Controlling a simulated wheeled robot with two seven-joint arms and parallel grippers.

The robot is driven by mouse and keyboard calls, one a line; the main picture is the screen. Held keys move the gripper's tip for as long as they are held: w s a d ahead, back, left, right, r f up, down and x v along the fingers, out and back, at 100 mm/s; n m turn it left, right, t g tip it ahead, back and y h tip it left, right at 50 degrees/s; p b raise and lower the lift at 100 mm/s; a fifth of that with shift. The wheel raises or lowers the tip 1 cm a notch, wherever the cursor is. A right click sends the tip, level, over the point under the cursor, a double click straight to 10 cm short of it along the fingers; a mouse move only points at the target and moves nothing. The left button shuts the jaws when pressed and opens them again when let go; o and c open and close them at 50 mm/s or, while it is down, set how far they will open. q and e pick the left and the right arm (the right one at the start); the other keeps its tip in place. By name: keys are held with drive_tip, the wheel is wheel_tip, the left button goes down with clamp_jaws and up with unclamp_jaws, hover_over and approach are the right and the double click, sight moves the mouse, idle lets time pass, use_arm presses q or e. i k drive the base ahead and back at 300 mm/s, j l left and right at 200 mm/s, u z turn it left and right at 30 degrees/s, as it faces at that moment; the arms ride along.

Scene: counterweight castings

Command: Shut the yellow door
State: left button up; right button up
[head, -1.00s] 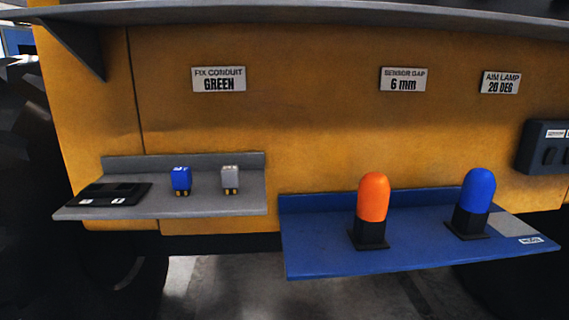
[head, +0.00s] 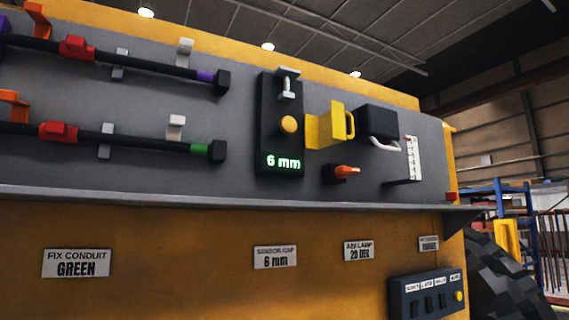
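Neither of my grippers is in view.
The gauge unit (head: 268,128) has a yellow knob (head: 289,124). A grey ledge (head: 230,198) runs underneath. A switch box (head: 427,292) is lower right.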

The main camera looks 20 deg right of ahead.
sight(330, 129)
drive_tip(key=l+u, duration=0.15)
drive_tip(key=l, duration=0.45)
drive_tip(key=l+u, duration=0.1)
drive_tip(key=l, duration=0.5)
drive_tip(key=l+u, duration=0.15)
drive_tip(key=l, duration=0.45)
drive_tip(key=k+l+u, duration=0.15)
drive_tip(key=l, duration=0.4)
drive_tip(key=k+l+u, duration=0.1)
drive_tip(key=l, duration=0.5)
drive_tip(key=j, duration=0.15)
